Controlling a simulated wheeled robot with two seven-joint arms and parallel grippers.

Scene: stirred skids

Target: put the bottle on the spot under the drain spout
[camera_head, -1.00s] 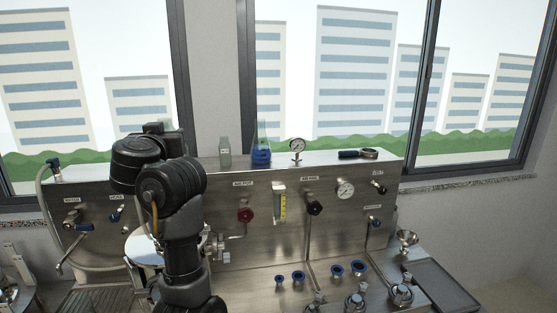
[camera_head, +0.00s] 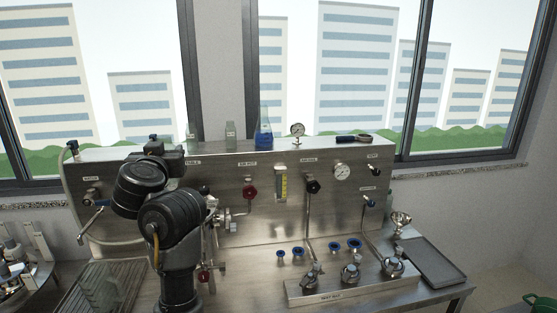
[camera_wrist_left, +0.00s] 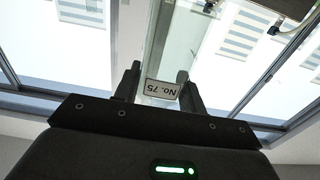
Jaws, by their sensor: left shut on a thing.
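My left gripper (camera_wrist_left: 160,88) is shut on a clear bottle (camera_wrist_left: 174,45) in the left wrist view. A small valve with a red handle (camera_head: 205,276) shows low, just right of the arm. I cannot tell which outlet is the drain spout, and no spot under it is clearly visible. My right gripper is not in view.
A clear bottle (camera_head: 230,133) and a flask with blue liquid (camera_head: 263,138) stand on the panel's top ledge, with a gauge (camera_head: 297,130) beside them. A ribbed drain tray (camera_head: 100,289) lies at lower left. A dark tray (camera_head: 430,260) is at right.

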